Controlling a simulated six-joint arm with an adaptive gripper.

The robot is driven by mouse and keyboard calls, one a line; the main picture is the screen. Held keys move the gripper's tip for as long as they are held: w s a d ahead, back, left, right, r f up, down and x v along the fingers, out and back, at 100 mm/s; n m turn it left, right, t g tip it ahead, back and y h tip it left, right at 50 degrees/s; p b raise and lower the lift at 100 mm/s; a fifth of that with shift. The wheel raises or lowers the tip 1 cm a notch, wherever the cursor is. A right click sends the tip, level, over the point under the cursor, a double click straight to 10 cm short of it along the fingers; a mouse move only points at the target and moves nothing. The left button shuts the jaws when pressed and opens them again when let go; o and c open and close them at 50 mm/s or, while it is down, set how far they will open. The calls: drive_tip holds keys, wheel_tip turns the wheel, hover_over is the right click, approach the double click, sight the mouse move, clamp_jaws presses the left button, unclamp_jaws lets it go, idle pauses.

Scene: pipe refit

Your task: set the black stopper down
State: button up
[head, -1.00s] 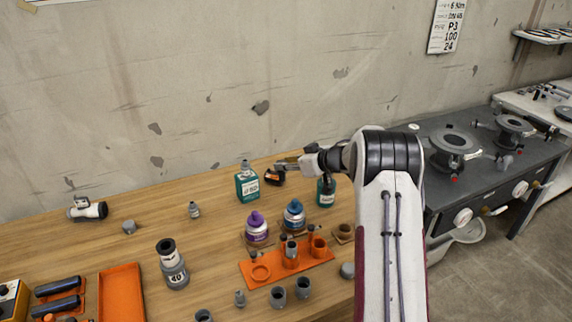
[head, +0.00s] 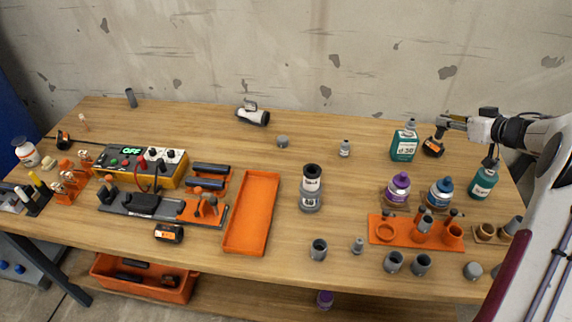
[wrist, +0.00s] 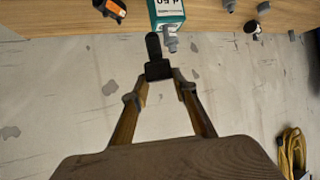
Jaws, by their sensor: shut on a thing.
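My gripper (head: 445,122) is at the far right of the bench, above the tabletop near the wall. In the wrist view my gripper (wrist: 161,78) is shut on the black stopper (wrist: 156,60), a dark piece with a wider base and a narrower stem pointing away from the fingers.
A black-and-orange tape measure (head: 432,148) and a teal box (head: 404,146) stand close to my gripper. A teal bottle (head: 483,182) is to the right. Purple and blue bottles (head: 398,188) stand behind the orange rack (head: 381,240). Bare wood (head: 360,190) lies left of them.

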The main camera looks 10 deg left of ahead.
drive_tip(key=w+a+n+g+y, duration=0.1)
drive_tip(key=a+n+g+y, duration=0.6)
drive_tip(key=a, duration=3.7)
drive_tip(key=s+a+n+g, duration=0.1)
drive_tip(key=s+a+n, duration=0.3)
drive_tip(key=a, duration=0.8)
drive_tip(key=shift+m, duration=0.4)
drive_tip(key=shift+s+f, duration=0.15)
drive_tip(key=shift+f, duration=1.1)
drive_tip(key=shift+s+f, duration=0.15)
drive_tip(key=shift+f, duration=1.1)
drive_tip(key=shift+f, duration=0.1)
drive_tip(key=shift+f, duration=3)
drive_tip(key=shift+f, duration=1.85)
